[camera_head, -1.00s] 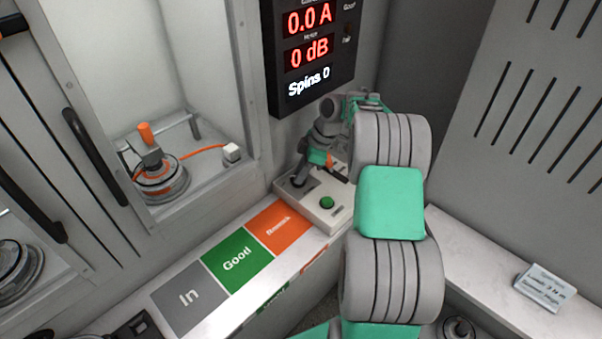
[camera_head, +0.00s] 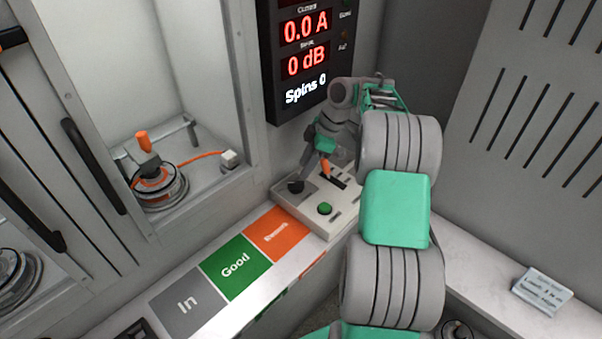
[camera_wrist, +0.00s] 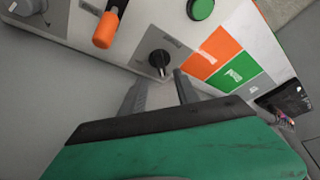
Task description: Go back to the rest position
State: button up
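My gripper (camera_wrist: 160,84) has its two grey fingers apart with nothing between them. In the wrist view they point toward a black rotary knob (camera_wrist: 159,58) on the control box, and a gap seems to remain. In the head view my gripper hangs over the back of the pale control box (camera_head: 345,222), partly hidden by my own arm. The box also carries an orange-handled lever (camera_head: 325,169) and a green button (camera_head: 325,209). The lever also shows in the wrist view (camera_wrist: 106,29). A hub motor (camera_head: 160,187) with an orange-topped clamp sits in the left cabinet bay.
A wall display (camera_head: 306,60) reads 0.0 A, 0 dB and Spins 0. Grey "In" (camera_head: 187,303), green "Good" (camera_head: 236,265) and orange (camera_head: 277,233) mats lie bare on the bench. Cabinet walls are close on the left.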

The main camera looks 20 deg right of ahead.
jog(key=shift+s+d+r, duration=0.1)
jog(key=shift+d+r, duration=0.1)
jog(key=shift+r, duration=0.3)
jog(key=s+a+r+m+h+p, duration=0.1)
jog(key=s+a+r+m, duration=0.25)
jog(key=a, duration=0.25)
jog(key=s+a+r+m+h, duration=0.1)
jog(key=s+a+r+m, duration=0.15)
jog(key=a+r, duration=0.2)
jog(key=s+a+f+m+h, duration=0.1)
jog(key=s+a+m, duration=0.1)
jog(key=s, duration=0.6)
jog(key=s+a+f+m+t+h+p, duration=0.1)
jog(key=s+a+m, duration=0.1)
jog(key=s+m, duration=0.3)
jog(key=s, duration=0.3)
jog(key=shift+s+a, duration=0.4)
jog(key=shift+r, duration=0.1)
